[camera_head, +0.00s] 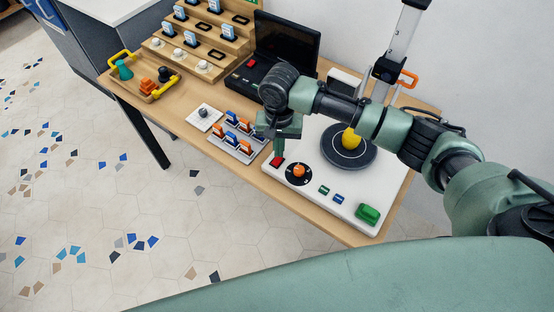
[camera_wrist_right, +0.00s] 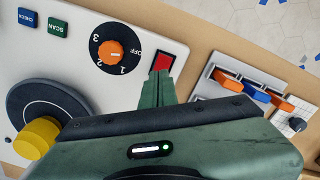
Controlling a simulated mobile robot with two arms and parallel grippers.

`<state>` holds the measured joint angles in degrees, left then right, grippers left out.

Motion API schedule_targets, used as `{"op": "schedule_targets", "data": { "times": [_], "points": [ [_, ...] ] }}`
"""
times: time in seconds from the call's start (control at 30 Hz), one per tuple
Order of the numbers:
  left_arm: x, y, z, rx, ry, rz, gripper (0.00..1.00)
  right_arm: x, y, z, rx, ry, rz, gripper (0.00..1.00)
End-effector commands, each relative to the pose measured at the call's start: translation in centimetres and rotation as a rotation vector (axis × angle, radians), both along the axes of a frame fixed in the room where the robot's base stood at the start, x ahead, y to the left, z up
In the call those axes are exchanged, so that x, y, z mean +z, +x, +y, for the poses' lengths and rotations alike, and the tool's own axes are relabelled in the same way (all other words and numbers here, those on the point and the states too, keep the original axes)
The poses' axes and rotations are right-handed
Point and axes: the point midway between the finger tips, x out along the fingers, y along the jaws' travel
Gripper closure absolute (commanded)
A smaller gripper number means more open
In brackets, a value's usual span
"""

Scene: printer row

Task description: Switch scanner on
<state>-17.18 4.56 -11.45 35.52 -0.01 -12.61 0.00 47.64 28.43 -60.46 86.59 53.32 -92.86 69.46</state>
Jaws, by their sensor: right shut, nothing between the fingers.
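The scanner is a white panel (camera_head: 311,200) on the wooden table, with a dark turntable (camera_head: 327,155) bearing a yellow object (camera_head: 351,139). At its left corner is a red rocker switch (camera_head: 277,162), which also shows in the wrist view (camera_wrist_right: 163,61). Beside it is an orange dial (camera_head: 298,171) marked OFF, 1, 2, 3; its knob also shows in the wrist view (camera_wrist_right: 109,53). My right gripper (camera_head: 279,152) is shut and empty, pointing down. Its fingertips (camera_wrist_right: 159,76) are right at the switch's edge; I cannot tell whether they touch. My left gripper is out of view.
SCAN (camera_wrist_right: 58,27) and CHECK (camera_wrist_right: 27,17) buttons and a green block (camera_head: 368,214) are on the panel. A tray (camera_head: 237,150) with orange and blue pieces stands left of it. A black open case (camera_head: 283,48), stepped rack (camera_head: 213,57) and mast (camera_head: 403,42) stand behind.

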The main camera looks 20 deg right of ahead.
Motion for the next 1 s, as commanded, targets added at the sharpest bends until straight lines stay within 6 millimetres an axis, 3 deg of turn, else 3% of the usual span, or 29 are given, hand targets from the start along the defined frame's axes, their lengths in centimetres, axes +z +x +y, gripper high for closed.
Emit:
{"op": "schedule_targets", "data": {
  "times": [1.0],
  "points": [
    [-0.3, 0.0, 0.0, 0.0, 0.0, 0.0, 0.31, -1.5, 0.0, 0.0, 0.0, 0.0, 0.0, 1.0]
  ]
}}
